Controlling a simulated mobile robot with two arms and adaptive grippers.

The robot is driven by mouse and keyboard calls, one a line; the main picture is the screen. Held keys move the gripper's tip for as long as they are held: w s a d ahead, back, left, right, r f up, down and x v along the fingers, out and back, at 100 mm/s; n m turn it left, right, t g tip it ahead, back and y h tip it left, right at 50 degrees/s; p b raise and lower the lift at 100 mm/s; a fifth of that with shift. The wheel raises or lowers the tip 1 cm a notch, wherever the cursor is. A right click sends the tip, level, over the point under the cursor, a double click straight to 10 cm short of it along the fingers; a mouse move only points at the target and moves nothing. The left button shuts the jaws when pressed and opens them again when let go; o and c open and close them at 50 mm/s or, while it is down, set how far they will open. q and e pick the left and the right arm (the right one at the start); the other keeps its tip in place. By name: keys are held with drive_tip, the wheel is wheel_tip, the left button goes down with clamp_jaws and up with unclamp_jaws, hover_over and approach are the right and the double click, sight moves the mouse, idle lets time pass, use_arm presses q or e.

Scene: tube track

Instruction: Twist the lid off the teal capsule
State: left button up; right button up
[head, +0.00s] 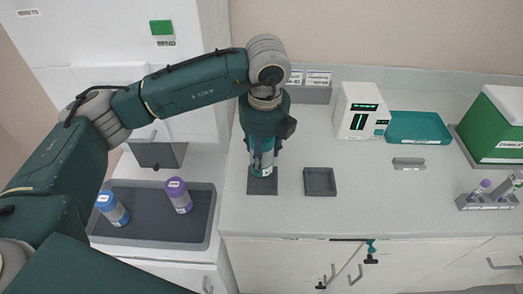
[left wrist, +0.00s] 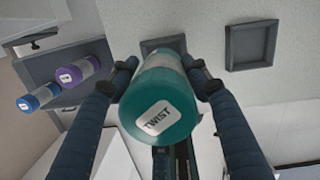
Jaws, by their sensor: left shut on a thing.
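The teal capsule (left wrist: 160,95) stands between the fingers of my left gripper (left wrist: 162,75), its teal lid marked "TWIST" facing the wrist camera. In the head view the capsule (head: 262,165) is mostly hidden by my left gripper (head: 262,150), which points straight down over it. The fingers are shut on the capsule's upper part near the lid. The capsule's lower end is at a dark square holder (head: 262,187) on the counter; I cannot tell how deep it sits. The lid appears to be on the capsule. My right gripper is not in view.
An empty dark square tray (head: 319,182) lies right of the holder. A grey tray (head: 145,232) at left holds a blue-capped (head: 113,209) and a purple-capped capsule (head: 178,195).

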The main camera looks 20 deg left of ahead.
use_arm(q)
drive_tip(key=m, duration=0.3)
drive_tip(key=shift+r+p, duration=0.15)
drive_tip(key=shift+p, duration=0.2)
drive_tip(key=shift+w+m+h, duration=0.1)
drive_tip(key=shift+m+h, duration=0.2)
drive_tip(key=shift+m, duration=0.7)
drive_tip(key=m+p, duration=0.2)
drive_tip(key=m, duration=0.2)
drive_tip(key=m+p, duration=0.1)
drive_tip(key=m, duration=0.2)
drive_tip(key=shift+w+h, duration=0.1)
drive_tip(key=shift+h, duration=0.3)
drive_tip(key=shift+d+f+b, duration=0.1)
drive_tip(key=shift+f+b, duration=0.8)
drive_tip(key=shift+b, duration=0.05)
drive_tip(key=shift+f+b, duration=0.35)
drive_tip(key=shift+b, duration=0.05)
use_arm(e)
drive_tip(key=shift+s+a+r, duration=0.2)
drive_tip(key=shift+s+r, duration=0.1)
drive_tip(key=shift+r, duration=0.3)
use_arm(q)
drive_tip(key=shift+f+b, duration=0.1)
drive_tip(key=shift+b, duration=0.3)
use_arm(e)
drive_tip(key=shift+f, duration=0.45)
